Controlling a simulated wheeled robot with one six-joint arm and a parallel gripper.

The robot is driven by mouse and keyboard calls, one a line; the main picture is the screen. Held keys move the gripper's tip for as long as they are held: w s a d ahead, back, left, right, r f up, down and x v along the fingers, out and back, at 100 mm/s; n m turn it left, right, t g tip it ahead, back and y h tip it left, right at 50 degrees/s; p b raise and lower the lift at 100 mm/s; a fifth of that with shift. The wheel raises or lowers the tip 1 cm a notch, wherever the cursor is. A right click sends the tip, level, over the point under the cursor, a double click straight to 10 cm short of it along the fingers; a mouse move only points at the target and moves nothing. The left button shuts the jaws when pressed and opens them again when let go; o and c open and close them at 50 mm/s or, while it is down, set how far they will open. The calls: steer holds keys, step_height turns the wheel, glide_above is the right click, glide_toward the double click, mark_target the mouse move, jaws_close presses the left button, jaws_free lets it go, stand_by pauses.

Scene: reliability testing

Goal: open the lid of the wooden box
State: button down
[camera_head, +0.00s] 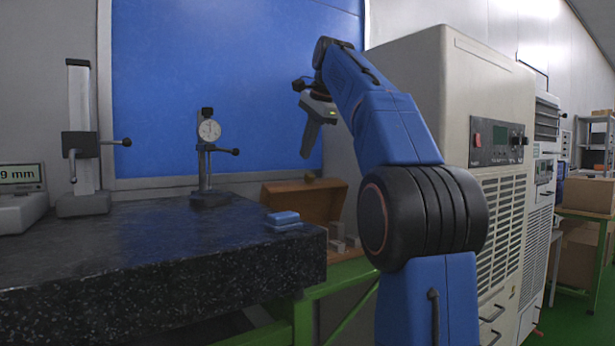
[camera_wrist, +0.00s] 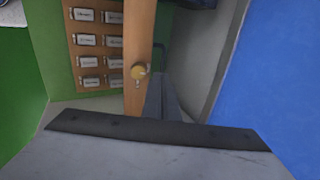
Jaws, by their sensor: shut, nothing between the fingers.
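The wooden box stands beyond the dark stone slab's right end in the head view. Its lid (camera_head: 290,200) stands raised, with a small brass knob or clasp (camera_head: 310,178) at its top edge. In the wrist view, the lid (camera_wrist: 138,30) is a narrow upright strip with the brass clasp (camera_wrist: 138,72). The open box tray (camera_wrist: 97,14) lies to its left, holding several labelled metal blocks. My gripper (camera_head: 306,154) is shut and empty, pointing down above the lid. Its fingers (camera_wrist: 157,78) appear just right of the clasp in the wrist view; contact cannot be told.
The stone slab (camera_head: 150,240) carries a dial gauge stand (camera_head: 207,160), a height gauge (camera_head: 82,140) and a blue block (camera_head: 283,217). A large beige cabinet (camera_head: 435,75) stands right of the box. A blue wall panel (camera_head: 230,60) is behind.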

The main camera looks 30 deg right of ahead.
glide_above(298, 196)
steer(key=f, duration=0.9)
steer(key=shift+w+d, duration=0.2)
steer(key=shift+w, duration=0.05)
steer(key=shift+w, duration=0.1)
steer(key=shift+w, duration=0.95)
steer(key=w+f, duration=0.3)
steer(key=w, duration=0.4)
steer(key=shift+w+a, duration=0.15)
steer(key=shift+w, duration=0.15)
steer(key=shift+f, duration=0.1)
